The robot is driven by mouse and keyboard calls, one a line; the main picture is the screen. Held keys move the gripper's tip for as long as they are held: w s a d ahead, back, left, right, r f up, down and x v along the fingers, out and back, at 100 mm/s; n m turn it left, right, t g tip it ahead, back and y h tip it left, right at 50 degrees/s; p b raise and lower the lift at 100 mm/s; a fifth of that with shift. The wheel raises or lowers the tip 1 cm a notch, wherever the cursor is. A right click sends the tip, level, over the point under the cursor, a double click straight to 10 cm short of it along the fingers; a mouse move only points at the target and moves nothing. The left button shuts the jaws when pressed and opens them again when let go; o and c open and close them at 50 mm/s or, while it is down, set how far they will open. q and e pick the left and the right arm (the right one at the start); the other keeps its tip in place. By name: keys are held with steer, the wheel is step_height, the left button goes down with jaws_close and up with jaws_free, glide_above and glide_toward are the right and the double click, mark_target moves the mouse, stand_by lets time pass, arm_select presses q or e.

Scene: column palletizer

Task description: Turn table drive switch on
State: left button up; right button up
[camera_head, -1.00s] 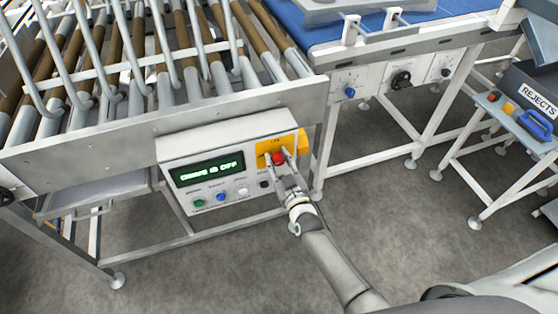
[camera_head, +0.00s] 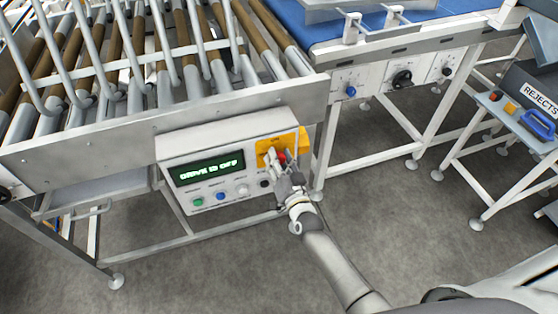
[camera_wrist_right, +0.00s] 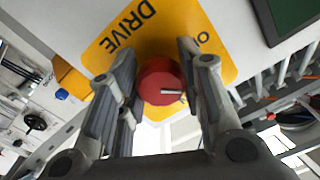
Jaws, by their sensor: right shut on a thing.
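The red drive switch (camera_head: 282,157) is a round knob on a yellow plate (camera_head: 263,147) at the right end of the control box. The plate reads DRIVE in the right wrist view. My right gripper (camera_head: 278,160) reaches it from below and is shut on the knob, which also shows between the fingers in the right wrist view (camera_wrist_right: 160,84). A pale mark shows on the knob's face. The green display (camera_head: 206,168) seems to read "DRIVE IS OFF". My left gripper is not in view.
Green, blue and white buttons (camera_head: 220,196) sit below the display. The roller table (camera_head: 130,121) stands above the box. A blue conveyor (camera_head: 300,22) stands at the back, and a REJECTS stand (camera_head: 500,107) is at the right. The grey floor in front is clear.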

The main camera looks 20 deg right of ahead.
steer(key=m+b, duration=0.1)
steer(key=m, duration=0.3)
steer(key=shift+m, duration=0.4)
steer(key=m+b, duration=0.1)
steer(key=m, duration=0.4)
stand_by(0.4)
steer(key=o, duration=1)
steer(key=shift+o, duration=0.2)
steer(key=shift+s, duration=0.1)
steer(key=s, duration=1.1)
steer(key=shift+s+d, duration=0.15)
steer(key=shift+s, duration=0.25)
